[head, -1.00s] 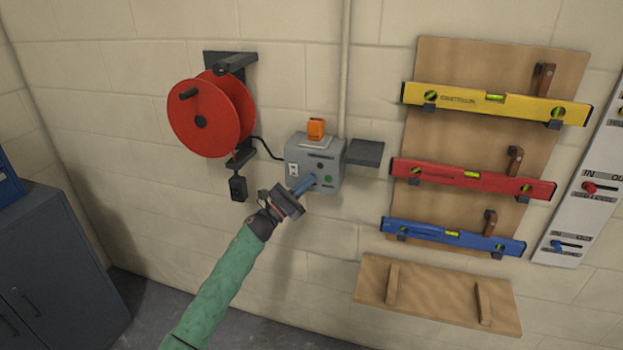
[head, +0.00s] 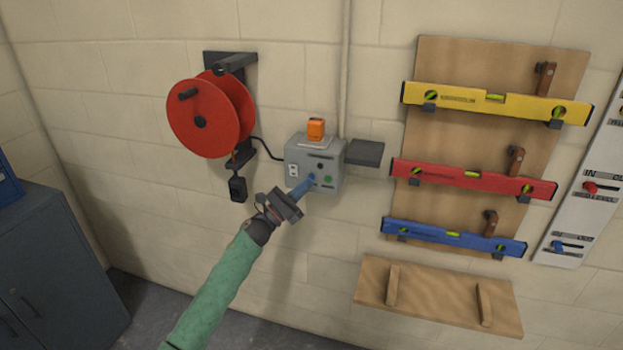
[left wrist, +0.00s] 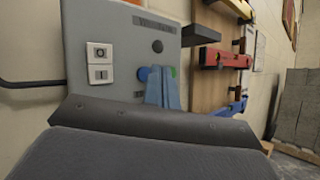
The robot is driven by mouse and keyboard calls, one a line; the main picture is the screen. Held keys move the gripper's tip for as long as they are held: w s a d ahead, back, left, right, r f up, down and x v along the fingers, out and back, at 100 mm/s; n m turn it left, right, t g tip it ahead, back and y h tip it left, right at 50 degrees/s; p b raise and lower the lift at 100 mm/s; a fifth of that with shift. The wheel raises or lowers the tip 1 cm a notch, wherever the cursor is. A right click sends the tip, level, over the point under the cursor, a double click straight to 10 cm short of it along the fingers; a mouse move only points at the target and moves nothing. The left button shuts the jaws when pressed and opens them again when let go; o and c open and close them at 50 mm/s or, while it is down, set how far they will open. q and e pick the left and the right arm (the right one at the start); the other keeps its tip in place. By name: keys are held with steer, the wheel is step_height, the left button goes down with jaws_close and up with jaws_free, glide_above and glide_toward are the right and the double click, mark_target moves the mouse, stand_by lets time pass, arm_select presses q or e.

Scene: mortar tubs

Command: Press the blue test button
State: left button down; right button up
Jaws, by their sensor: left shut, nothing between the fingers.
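A grey control box (head: 300,155) is mounted on the block wall and also fills the upper left of the left wrist view (left wrist: 90,40). On its front are a blue button (left wrist: 143,73), a dark round knob (left wrist: 157,46) above it, and a green button (head: 328,180) to its right. My left gripper (head: 306,186) is shut and empty, its pale blue fingers pointing at the box front. In the left wrist view its fingertips (left wrist: 159,70) overlap the blue button's right edge. I cannot tell whether they touch it. My right gripper is not in view.
An orange lamp (head: 316,129) sits on top of the box, with a dark shelf (head: 365,152) to its right. A red cable reel (head: 205,115) hangs at left. A wooden board (head: 470,140) with spirit levels hangs at right, above a wooden ledge (head: 437,293).

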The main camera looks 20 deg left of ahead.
arm_select(q)
steer(key=shift+s+a+b, duration=0.1)
steer(key=shift+s+b, duration=0.35)
steer(key=shift+s, duration=2.05)
